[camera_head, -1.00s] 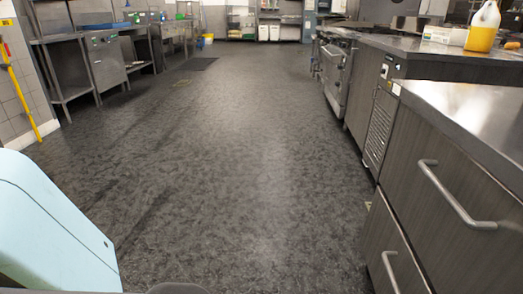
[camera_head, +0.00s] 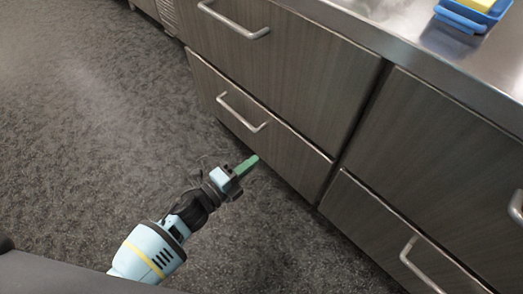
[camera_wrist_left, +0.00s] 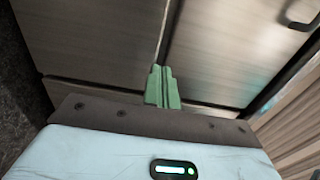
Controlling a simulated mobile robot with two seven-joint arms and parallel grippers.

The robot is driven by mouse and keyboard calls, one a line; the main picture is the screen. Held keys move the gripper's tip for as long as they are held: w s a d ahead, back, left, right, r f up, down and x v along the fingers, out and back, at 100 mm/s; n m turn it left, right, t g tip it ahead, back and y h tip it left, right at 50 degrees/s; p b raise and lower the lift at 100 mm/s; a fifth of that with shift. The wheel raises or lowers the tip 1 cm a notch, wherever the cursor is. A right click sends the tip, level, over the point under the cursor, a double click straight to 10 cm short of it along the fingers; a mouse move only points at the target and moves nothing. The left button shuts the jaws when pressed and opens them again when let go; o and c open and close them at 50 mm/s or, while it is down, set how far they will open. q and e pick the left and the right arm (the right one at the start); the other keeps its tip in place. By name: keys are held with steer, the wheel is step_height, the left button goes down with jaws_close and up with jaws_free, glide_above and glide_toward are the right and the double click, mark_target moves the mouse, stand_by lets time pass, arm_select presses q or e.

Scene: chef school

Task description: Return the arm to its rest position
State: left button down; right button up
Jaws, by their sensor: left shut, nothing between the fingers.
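My left gripper (camera_head: 247,166) has green fingers and sits at the end of a light blue arm with a yellow band in the head view. It is shut and empty. It is over the dark floor, in front of the lower drawer (camera_head: 290,150) of the cabinet. In the left wrist view the green fingers (camera_wrist_left: 162,87) are together, pointing at the cabinet fronts. Whether the fingertips touch the drawer front cannot be told. My right gripper is not in view.
Wood-look drawers with metal handles (camera_head: 243,113) fill the right side, all shut. A steel counter (camera_head: 400,35) lies above them, with a blue tray (camera_head: 463,22) holding a yellow item at the top right. The speckled dark floor (camera_head: 90,130) on the left is clear.

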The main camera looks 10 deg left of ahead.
arm_select(q)
steer(key=shift+s+a, duration=0.4)
steer(key=shift+s, duration=0.05)
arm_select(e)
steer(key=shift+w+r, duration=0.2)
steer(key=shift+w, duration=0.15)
